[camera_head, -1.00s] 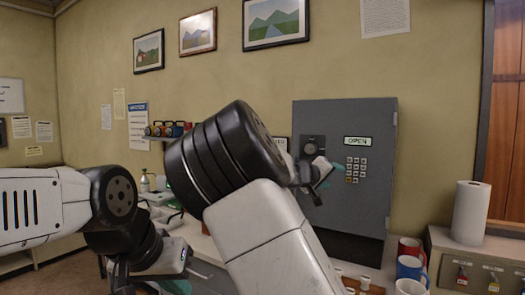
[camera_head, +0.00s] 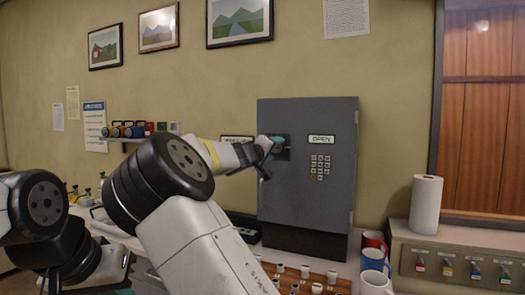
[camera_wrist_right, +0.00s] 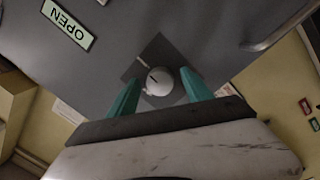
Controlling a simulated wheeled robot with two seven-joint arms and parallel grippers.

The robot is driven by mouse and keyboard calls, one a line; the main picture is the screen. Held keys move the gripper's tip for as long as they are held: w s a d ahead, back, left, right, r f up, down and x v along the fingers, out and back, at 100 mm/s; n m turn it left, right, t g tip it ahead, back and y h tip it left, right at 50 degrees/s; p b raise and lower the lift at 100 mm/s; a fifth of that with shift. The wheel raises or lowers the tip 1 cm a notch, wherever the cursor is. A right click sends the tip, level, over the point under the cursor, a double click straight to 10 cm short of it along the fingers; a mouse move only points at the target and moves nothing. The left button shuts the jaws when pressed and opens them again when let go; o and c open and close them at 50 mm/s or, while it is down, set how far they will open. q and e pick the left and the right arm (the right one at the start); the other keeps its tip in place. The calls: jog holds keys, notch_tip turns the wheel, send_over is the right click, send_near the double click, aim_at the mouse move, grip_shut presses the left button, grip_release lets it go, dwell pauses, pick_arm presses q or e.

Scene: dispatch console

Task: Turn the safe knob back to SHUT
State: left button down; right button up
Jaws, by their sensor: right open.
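The grey safe (camera_head: 307,190) stands against the wall, with a lit OPEN sign (camera_head: 321,141) on its front. The sign also shows in the right wrist view (camera_wrist_right: 67,25). My right gripper (camera_head: 272,148) is at the knob and hides much of it in the head view. In the right wrist view the round pale knob (camera_wrist_right: 159,82), with a dark line on its face, sits on a dark square plate. The teal fingers of my right gripper (camera_wrist_right: 160,77) are open, one on each side of the knob; contact cannot be told. My left gripper (camera_head: 124,291) barely shows at the bottom edge.
A keypad (camera_head: 320,167) is below the OPEN sign. Red and blue mugs (camera_head: 374,258) stand right of the safe, near a paper towel roll (camera_head: 426,205). A wooden board (camera_head: 305,281) with several small pieces lies in front. A handle (camera_wrist_right: 275,30) shows in the right wrist view.

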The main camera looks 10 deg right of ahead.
grip_shut()
dwell(0.4)
jog(key=n, duration=0.5)
jog(key=n+t, duration=0.1)
jog(key=n, duration=0.3)
jog(key=shift+d+r+n, duration=0.1)
jog(key=shift+n, duration=0.3)
jog(key=n, duration=0.4)
jog(key=shift+s+n+t, duration=0.1)
jog(key=shift+n+t, duration=0.3)
jog(key=shift+r+n+y, duration=0.1)
jog(key=shift+n+y, duration=0.3)
jog(key=shift+n, duration=1.8)
